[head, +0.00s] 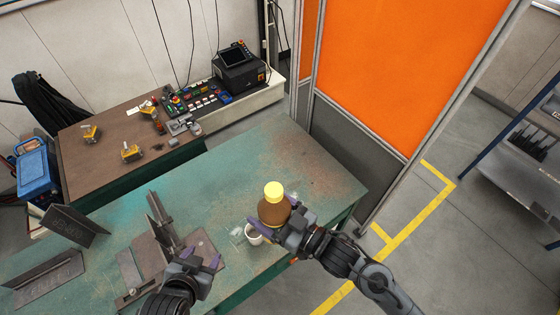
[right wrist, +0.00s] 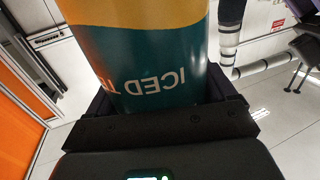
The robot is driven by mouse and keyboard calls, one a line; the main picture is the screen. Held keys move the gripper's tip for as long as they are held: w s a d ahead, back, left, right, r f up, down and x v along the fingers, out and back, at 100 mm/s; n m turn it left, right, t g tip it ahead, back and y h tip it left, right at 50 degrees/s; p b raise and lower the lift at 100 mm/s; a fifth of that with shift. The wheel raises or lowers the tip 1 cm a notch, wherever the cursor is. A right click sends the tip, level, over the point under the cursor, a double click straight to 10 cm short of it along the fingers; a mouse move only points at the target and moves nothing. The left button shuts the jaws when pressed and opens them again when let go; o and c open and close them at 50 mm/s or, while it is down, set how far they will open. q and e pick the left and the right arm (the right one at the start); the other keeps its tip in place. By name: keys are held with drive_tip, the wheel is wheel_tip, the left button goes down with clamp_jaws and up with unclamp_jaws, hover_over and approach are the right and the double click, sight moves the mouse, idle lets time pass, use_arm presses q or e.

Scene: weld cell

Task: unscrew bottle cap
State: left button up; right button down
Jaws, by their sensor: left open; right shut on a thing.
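A brown bottle (head: 274,211) with a yellow cap (head: 274,190) stands about upright over the green table's right half. The cap is on the bottle's top. My right gripper (head: 279,221) is shut around the bottle's body from the right. In the right wrist view the bottle's label (right wrist: 158,70), orange and teal with the letters "ICED", fills the space between the fingers. My left gripper (head: 208,263) is open and empty, left of and nearer than the bottle, above the table's front part. Whether the bottle touches the table is hidden by the gripper.
Metal plates and an angled fixture (head: 160,235) lie on the green table (head: 315,165) left of centre. A brown bench (head: 100,165) with small clamps and a control box is behind. The table's back right is clear.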

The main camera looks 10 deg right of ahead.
use_arm(q)
drive_tip(key=w+d+r+m+t+h, duration=0.3)
drive_tip(key=w+d+r+m, duration=0.1)
drive_tip(key=w+d+r, duration=0.4)
drive_tip(key=s+d+r+m+t+h, duration=0.1)
drive_tip(key=d+r+m+h, duration=0.4)
drive_tip(key=d+r+m, duration=0.45)
drive_tip(key=d+r+m+h, duration=0.6)
drive_tip(key=d+r, duration=0.5)
drive_tip(key=r, duration=0.4)
drive_tip(key=s+d+r+m+g+h, duration=0.55)
drive_tip(key=s+d+m+g, duration=0.5)
drive_tip(key=m, duration=0.45)
drive_tip(key=s+d+f+m+g+y, duration=0.1)
drive_tip(key=s+d+m+g+y, duration=0.1)
drive_tip(key=s+d+m+g, duration=0.5)
drive_tip(key=m+t+y, duration=0.5)
drive_tip(key=m+y, duration=1.5)
hover_over(280, 189)
drive_tip(key=f, duration=1.1)
drive_tip(key=shift+s+d+f, duration=0.1)
drive_tip(key=shift+d+f, duration=0.05)
drive_tip(key=shift+d, duration=0.05)
drive_tip(key=shift+a, duration=0.15)
drive_tip(key=shift+a+f, duration=0.1)
drive_tip(key=shift+f, duration=3.6)
